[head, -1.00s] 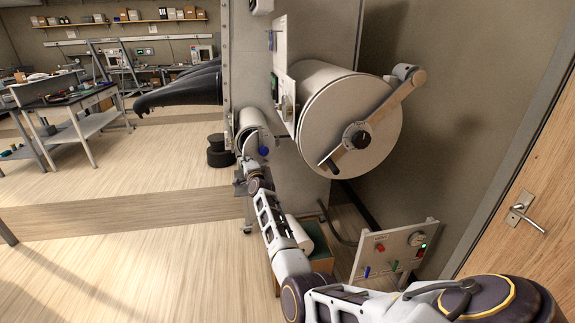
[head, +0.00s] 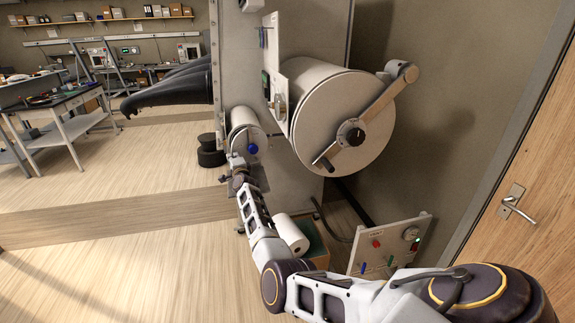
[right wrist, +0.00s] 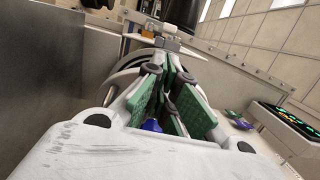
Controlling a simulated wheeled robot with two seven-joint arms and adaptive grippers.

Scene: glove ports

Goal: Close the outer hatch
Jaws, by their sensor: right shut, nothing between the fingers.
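A large pale drum with a round hatch (head: 362,112) stands at centre right in the head view. A swing arm with a black centre knob (head: 351,133) and a dark-tipped handle (head: 322,163) crosses its face. Below and left, a smaller pale cylinder (head: 242,119) has a blue knob (head: 253,149) at its front end. My right gripper (head: 237,163) is shut and empty, just in front of this smaller cylinder. The right wrist view shows its green-padded fingers (right wrist: 172,95) and a bit of blue (right wrist: 152,126) between them. I cannot tell whether it touches anything. My left gripper is not in view.
A panel with coloured switches (head: 388,246) stands low, right of my right arm. A white roll (head: 291,233) lies on a green-topped box beside the arm. Black gloves (head: 170,90) stick out left from the tall cabinet. The floor at left is open; a wooden door (head: 520,205) is at right.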

